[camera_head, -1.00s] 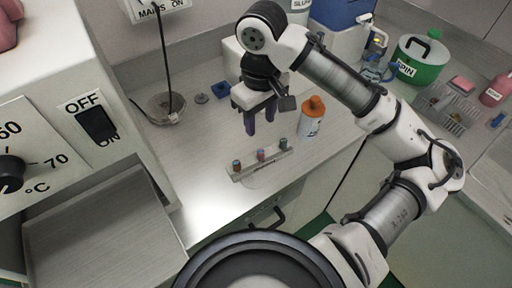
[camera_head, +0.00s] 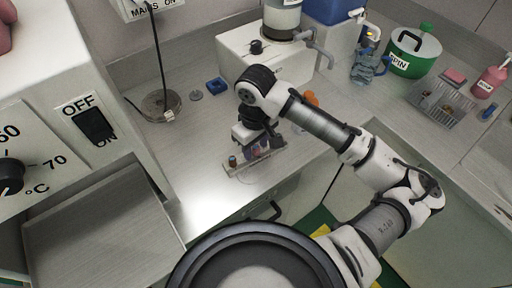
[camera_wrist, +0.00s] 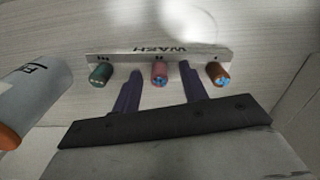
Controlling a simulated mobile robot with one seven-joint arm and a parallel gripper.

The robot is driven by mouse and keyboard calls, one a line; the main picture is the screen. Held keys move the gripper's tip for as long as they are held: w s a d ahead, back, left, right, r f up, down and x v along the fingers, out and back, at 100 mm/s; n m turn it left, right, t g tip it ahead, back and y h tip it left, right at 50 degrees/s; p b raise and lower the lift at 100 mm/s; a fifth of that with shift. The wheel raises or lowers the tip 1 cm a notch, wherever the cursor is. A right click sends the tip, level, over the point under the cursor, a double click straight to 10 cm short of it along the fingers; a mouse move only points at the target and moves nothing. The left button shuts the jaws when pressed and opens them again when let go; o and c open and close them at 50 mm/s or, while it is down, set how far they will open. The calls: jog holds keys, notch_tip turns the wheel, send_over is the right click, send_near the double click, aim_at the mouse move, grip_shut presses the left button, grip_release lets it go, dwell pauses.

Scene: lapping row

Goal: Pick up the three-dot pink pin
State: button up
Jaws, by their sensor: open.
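The pink pin (camera_wrist: 160,74) stands in the middle of a pale rack strip (camera_wrist: 130,56) marked WASH, which reads upside down in the wrist view. Its end bears small light dots that I cannot count surely. A green pin (camera_wrist: 100,74) is to its left and an orange-brown pin (camera_wrist: 218,75) to its right. My gripper (camera_wrist: 160,70) is open, with one purple finger on each side of the pink pin; I see no clear contact. In the head view, my gripper (camera_head: 258,150) is over the rack (camera_head: 247,168) and largely hides the pink pin; the orange-brown pin (camera_head: 232,161) shows at the left end.
A white bottle (camera_wrist: 32,95) with an orange cap lies close at the wrist view's left; in the head view its cap (camera_head: 312,98) shows behind my arm. A white machine (camera_head: 240,52) stands behind. A round metal dish (camera_head: 160,105) and blue block (camera_head: 216,86) sit back left.

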grip_shut()
dwell(0.4)
